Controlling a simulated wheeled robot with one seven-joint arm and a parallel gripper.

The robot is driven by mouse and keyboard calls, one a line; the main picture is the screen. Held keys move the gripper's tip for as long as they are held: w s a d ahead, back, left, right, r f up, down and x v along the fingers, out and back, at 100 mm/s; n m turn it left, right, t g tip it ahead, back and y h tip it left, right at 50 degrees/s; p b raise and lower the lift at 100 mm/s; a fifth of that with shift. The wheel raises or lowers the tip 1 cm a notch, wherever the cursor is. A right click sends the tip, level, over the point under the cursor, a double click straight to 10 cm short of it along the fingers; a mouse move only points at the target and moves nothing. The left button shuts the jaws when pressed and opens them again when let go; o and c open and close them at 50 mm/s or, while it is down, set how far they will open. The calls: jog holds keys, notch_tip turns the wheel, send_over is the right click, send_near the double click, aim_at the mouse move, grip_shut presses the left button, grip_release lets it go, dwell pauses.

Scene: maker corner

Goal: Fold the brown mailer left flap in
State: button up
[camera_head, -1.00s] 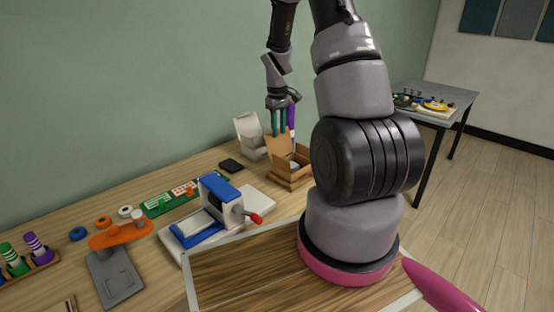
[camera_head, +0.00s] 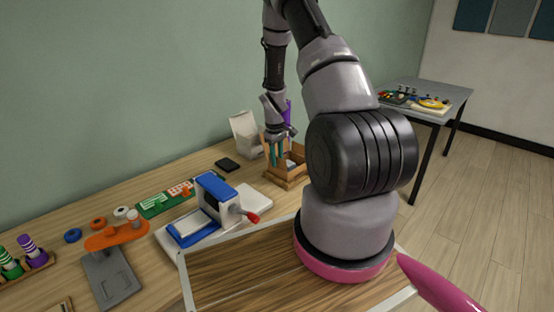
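The brown mailer (camera_head: 289,181) is a small open cardboard box on the wooden bench, left of my arm's base in the picture. Something grey and pale lies inside it. A brown flap (camera_head: 266,146) stands up at its left side, partly hidden by my gripper. My gripper (camera_head: 277,161) points down at the left part of the box, with its teal fingertips low by this flap. The two fingers show a gap between them. Whether they touch the flap cannot be told.
A white open carton (camera_head: 245,136) stands behind the mailer, with a black block (camera_head: 228,164) to its left. A blue and white machine with a red handle (camera_head: 211,213) stands nearer. A green board (camera_head: 165,200) and an orange tool (camera_head: 117,236) lie further left.

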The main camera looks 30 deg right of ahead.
grip_shut()
dwell(1.5)
